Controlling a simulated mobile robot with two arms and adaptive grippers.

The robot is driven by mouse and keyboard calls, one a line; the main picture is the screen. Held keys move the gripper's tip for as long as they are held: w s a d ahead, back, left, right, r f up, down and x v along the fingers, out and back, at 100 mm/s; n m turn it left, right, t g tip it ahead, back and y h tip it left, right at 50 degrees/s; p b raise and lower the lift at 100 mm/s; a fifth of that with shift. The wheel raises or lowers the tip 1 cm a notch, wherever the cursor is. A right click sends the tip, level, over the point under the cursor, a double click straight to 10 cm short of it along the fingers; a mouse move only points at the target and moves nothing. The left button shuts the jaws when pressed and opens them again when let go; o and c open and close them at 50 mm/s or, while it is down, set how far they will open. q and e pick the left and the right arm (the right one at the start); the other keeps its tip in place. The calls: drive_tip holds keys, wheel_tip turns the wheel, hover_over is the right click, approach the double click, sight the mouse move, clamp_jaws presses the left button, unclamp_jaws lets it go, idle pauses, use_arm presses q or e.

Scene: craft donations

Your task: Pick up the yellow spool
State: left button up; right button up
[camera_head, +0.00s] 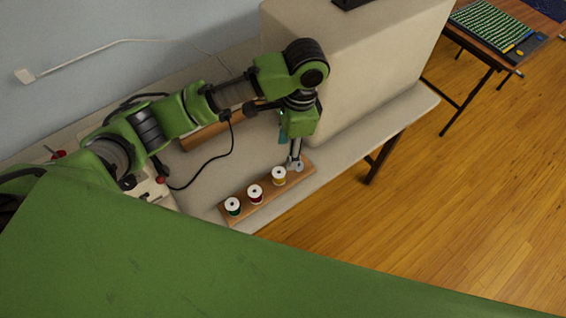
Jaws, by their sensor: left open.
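The yellow spool (279,176) stands upright with a white top at the right end of a row on a wooden strip (301,175). A red spool (255,194) and a green spool (233,207) stand to its left on the same strip. My left gripper (295,165) points down just behind and to the right of the yellow spool, its fingertips close to it. The gripper is open; no spool is between its fingers as far as I can see. Whether a finger touches the spool I cannot tell. My right gripper is not in view.
A large beige box (362,70) stands on the pale table (400,113) right behind my left gripper. A second wooden strip (203,136) lies behind under my arm. A black cable (213,160) crosses the table. Another table (480,45) stands far right.

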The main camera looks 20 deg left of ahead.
use_arm(q)
hover_over(279, 174)
drive_tip(key=d, duration=0.1)
drive_tip(key=f, duration=0.5)
drive_tip(key=f+p, duration=0.1)
drive_tip(key=f, duration=0.1)
drive_tip(key=shift+s+f, duration=0.25)
drive_tip(key=shift+s, duration=0.1)
drive_tip(key=shift+f, duration=0.45)
drive_tip(key=f, duration=0.2)
drive_tip(key=a+f+p, duration=0.1)
drive_tip(key=f, duration=0.1)
drive_tip(key=shift+f, duration=0.35)
drive_tip(key=c, duration=1)
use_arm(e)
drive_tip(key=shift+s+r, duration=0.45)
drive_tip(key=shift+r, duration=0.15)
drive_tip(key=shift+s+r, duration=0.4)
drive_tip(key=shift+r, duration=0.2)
